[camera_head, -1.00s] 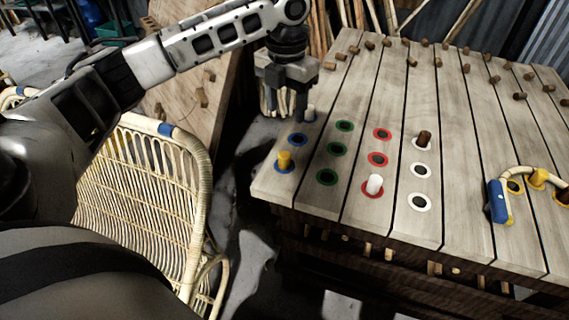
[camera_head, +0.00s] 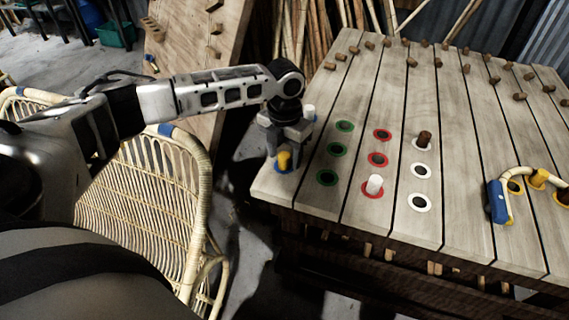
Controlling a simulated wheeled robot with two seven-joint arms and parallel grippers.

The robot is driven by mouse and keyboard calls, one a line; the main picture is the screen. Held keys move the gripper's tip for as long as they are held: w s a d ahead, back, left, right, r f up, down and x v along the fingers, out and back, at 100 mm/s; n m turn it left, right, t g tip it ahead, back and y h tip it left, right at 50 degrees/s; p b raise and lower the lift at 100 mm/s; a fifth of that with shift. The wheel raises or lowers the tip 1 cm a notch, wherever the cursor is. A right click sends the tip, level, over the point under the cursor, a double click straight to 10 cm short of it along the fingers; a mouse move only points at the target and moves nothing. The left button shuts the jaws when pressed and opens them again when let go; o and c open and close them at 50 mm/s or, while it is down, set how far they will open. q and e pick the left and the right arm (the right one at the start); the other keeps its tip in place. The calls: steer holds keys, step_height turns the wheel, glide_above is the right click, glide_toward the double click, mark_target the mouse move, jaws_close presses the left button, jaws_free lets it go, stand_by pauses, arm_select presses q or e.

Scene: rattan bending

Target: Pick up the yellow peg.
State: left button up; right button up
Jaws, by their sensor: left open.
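The yellow peg (camera_head: 284,160) stands upright in a blue-ringed hole near the left front corner of the wooden table. My left gripper (camera_head: 282,151) comes down over it from behind, its fingers pointing down close around the peg. The gripper is open; the picture does not show clearly whether a finger touches the peg. The middle blue-ringed hole is hidden behind the gripper. A second yellow peg (camera_head: 538,179) stands at the right, beside a bent rattan piece. My right gripper is not in view.
The slatted table (camera_head: 300,196) also holds a white peg (camera_head: 374,184), a brown peg (camera_head: 424,139) and a pale peg (camera_head: 309,112) just behind my gripper. The bent rattan with a blue clamp (camera_head: 497,201) is at the right. A rattan chair (camera_head: 140,185) stands left of the table.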

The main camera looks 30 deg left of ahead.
mark_target(285, 155)
arm_select(q)
steer(key=c, duration=1.1)
steer(key=shift+o, duration=0.2)
steer(key=shift+r, duration=0.5)
step_height(285, 155, up, 2)
steer(key=shift+r, duration=0.25)
steer(key=s+d+r, duration=0.9)
steer(key=d, duration=0.1)
steer(key=shift+s+d+r, duration=0.2)
steer(key=shift+s+r, duration=0.05)
steer(key=shift+r, duration=0.05)
